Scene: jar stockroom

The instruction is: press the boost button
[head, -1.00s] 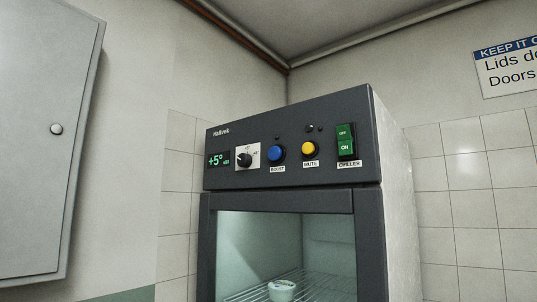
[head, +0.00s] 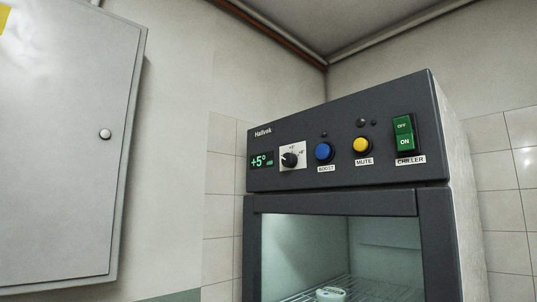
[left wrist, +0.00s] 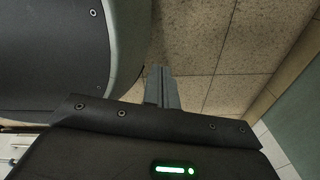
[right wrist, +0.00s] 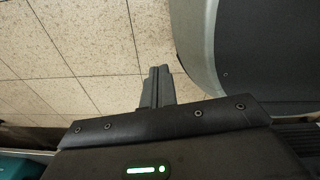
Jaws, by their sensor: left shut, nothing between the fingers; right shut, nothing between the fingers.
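The blue boost button (head: 324,151) is on the dark control panel (head: 345,128) of the chiller, above a label reading BOOST. In the head view neither gripper shows, and nothing touches the button. My left gripper (left wrist: 162,72) is shut and empty, pointing over the tiled floor in the left wrist view. My right gripper (right wrist: 158,72) is shut and empty, over the floor in the right wrist view.
Beside the button are a rotary knob (head: 289,160), a yellow mute button (head: 361,145) and a green chiller switch (head: 404,133). A display (head: 262,160) reads +5°. A white jar (head: 330,294) stands on the rack below. A grey wall cabinet (head: 65,150) is at left.

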